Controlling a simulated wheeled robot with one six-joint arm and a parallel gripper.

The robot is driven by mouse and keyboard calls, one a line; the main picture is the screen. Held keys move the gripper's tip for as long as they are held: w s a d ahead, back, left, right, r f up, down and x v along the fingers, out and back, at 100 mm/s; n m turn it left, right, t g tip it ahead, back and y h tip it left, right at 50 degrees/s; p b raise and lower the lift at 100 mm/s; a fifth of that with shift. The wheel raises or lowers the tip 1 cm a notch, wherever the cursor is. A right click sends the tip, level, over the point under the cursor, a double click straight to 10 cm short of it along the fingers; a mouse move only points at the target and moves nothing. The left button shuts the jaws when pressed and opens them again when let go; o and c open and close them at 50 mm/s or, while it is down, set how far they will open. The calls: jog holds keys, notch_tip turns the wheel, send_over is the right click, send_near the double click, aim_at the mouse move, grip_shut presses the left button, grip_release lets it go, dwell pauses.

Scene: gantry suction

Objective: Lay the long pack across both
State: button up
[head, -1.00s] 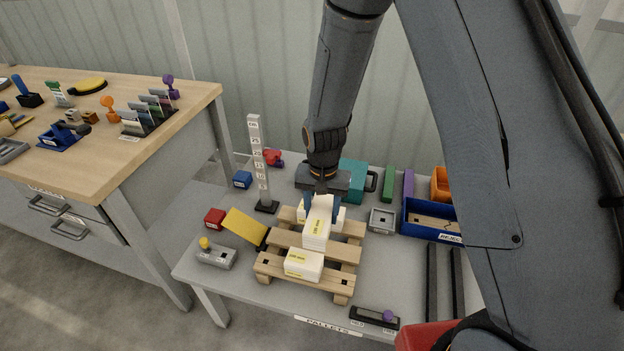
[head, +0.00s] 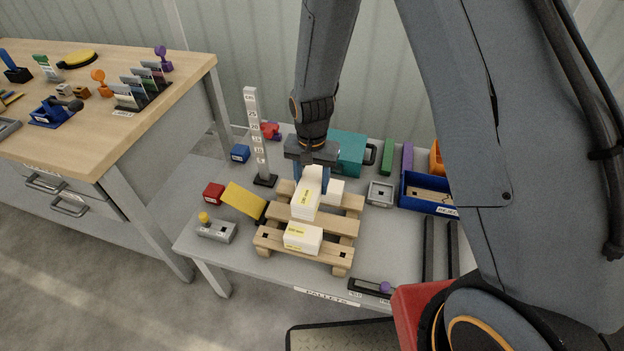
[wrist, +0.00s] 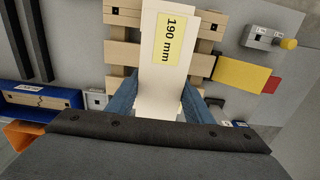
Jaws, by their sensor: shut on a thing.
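My gripper (head: 311,180) is shut on the long white pack (head: 306,201), its two blue fingers on either side of it. In the wrist view the long pack (wrist: 166,62) has a yellow label reading 190 mm. It is over the wooden pallet (head: 346,226), running roughly front to back. A shorter white pack (head: 303,237) with a yellow label lies on the pallet's front part. Another white pack (head: 335,188) shows at the back, partly hidden by the fingers. I cannot tell whether the long pack touches either.
A yellow ramp-like piece (head: 244,200) and a grey block with a yellow knob (head: 216,230) lie left of the pallet. A white numbered post (head: 256,135) stands behind left. A grey square tray (head: 380,194) and a blue bin (head: 428,208) lie right. A teal case (head: 347,152) stands behind.

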jog(key=shift+f+b, duration=1)
jog(key=shift+f, duration=1.2)
jog(key=shift+f, duration=1)
dwell(0.9)
jog(key=o, duration=1.5)
notch_tip(320, 180, up, 6)
jog(key=shift+r+b, duration=0.1)
jog(key=shift+b, duration=0.3)
jog(key=shift+r, duration=0.8)
